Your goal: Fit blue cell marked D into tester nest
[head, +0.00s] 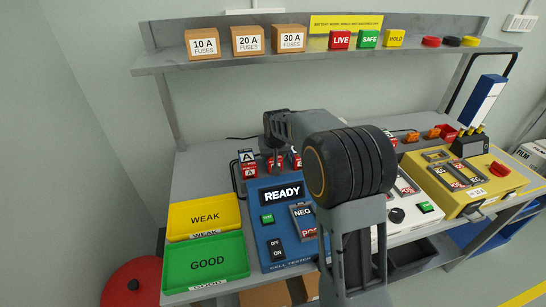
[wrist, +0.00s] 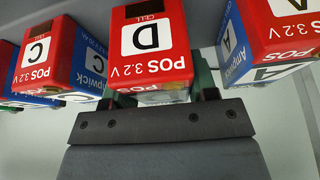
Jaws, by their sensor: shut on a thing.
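The cell marked D (wrist: 150,45) shows in the wrist view with a red top end reading POS 3.2 V. Its body colour is mostly hidden there. My gripper (wrist: 156,97) is shut on it, with one finger on each side. In the head view my gripper (head: 276,165) is over the row of cells behind the tester, and my arm hides much of that row. The blue cell tester (head: 262,235) shows READY. Its nest (head: 304,221), with NEG and POS marks, looks empty and is partly beside my forearm.
A cell marked C (wrist: 42,50) and one marked A (wrist: 285,30) stand close on either side. A yellow WEAK tray (head: 203,215) and green GOOD tray (head: 205,262) lie left of the tester. A yellow unit (head: 465,190) stands right. A shelf (head: 350,52) runs above.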

